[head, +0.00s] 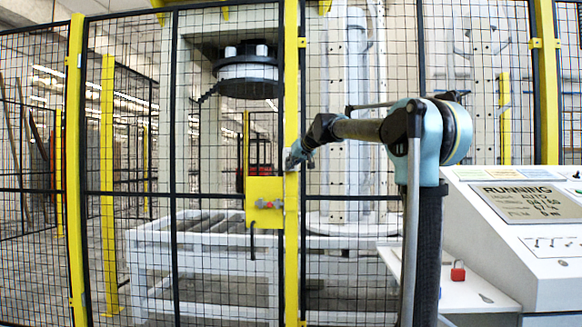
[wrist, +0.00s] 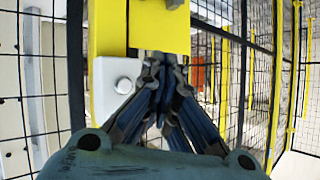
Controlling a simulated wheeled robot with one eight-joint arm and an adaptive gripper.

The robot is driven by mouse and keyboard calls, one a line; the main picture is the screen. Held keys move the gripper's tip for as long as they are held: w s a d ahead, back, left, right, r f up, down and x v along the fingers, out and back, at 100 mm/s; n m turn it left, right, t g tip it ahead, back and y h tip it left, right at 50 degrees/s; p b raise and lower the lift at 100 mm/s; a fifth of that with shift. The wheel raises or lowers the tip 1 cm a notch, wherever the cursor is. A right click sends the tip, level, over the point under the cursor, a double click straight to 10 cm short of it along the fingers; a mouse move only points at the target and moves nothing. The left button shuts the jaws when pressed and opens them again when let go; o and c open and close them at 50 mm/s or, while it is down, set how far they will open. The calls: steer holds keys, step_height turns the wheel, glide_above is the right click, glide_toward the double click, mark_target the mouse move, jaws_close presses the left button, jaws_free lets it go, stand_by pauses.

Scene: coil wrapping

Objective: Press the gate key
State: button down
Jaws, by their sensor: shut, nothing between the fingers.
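A round pale button (wrist: 124,85), which looks like the gate key, sits on a light grey box (wrist: 108,72) on the yellow post (wrist: 108,30) in the wrist view. My gripper (wrist: 163,66) is shut and empty, its fingertips just right of the button in the picture. I cannot tell whether they touch anything. In the head view my gripper (head: 293,161) is at the yellow gate post (head: 291,60), just above and right of the yellow lock box (head: 258,187). The lock box has a red and grey piece (head: 268,204) on its front. The button is not clear in the head view.
Black mesh fence panels (head: 225,150) with yellow posts stand in front of me. A white frame table (head: 200,245) and a machine are behind them. A control console (head: 530,240) reading RUNNING is at right. A red padlock (head: 458,272) lies on its shelf.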

steer(key=shift+w, duration=2.4)
steer(key=shift+w+d+r, duration=0.1)
steer(key=shift+w, duration=0.65)
stand_by(0.4)
steer(key=shift+s, duration=0.8)
steer(key=shift+s, duration=0.1)
steer(key=s, duration=0.4)
steer(key=shift+s, duration=0.4)
stand_by(0.8)
